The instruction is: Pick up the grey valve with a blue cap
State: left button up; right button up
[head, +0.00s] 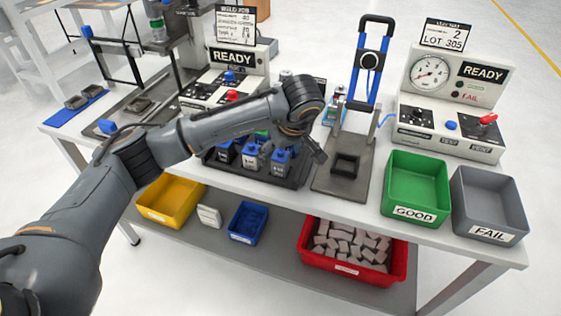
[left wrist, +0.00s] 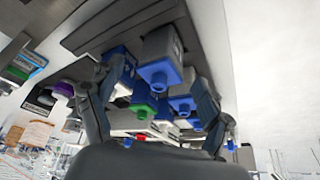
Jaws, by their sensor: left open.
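Several grey valves with blue caps stand in a dark tray (head: 232,167) on the table. A grey valve with a blue cap (head: 280,164) is at the tray's right front. A grey valve with a blue cap (left wrist: 162,50) is also large in the left wrist view, between and beyond the fingertips. My left gripper (head: 292,150) is over the right part of the tray, pointing down. In the left wrist view its fingers (left wrist: 158,80) are spread, with nothing clearly held. The arm hides part of the tray. A green-capped valve (left wrist: 143,111) is close by.
A black fixture with a blue-handled press (head: 342,180) stands just right of the tray. Further right are the green GOOD bin (head: 415,190), the grey FAIL bin (head: 488,205) and a gauge tester (head: 450,90). Bins, including a red one (head: 390,273), sit on the lower shelf.

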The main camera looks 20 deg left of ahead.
pick_arm(q)
jog(key=shift+w+a+f, duration=0.15)
jog(key=shift+f, duration=0.35)
jog(key=c, duration=1.3)
jog(key=shift+o, duration=0.2)
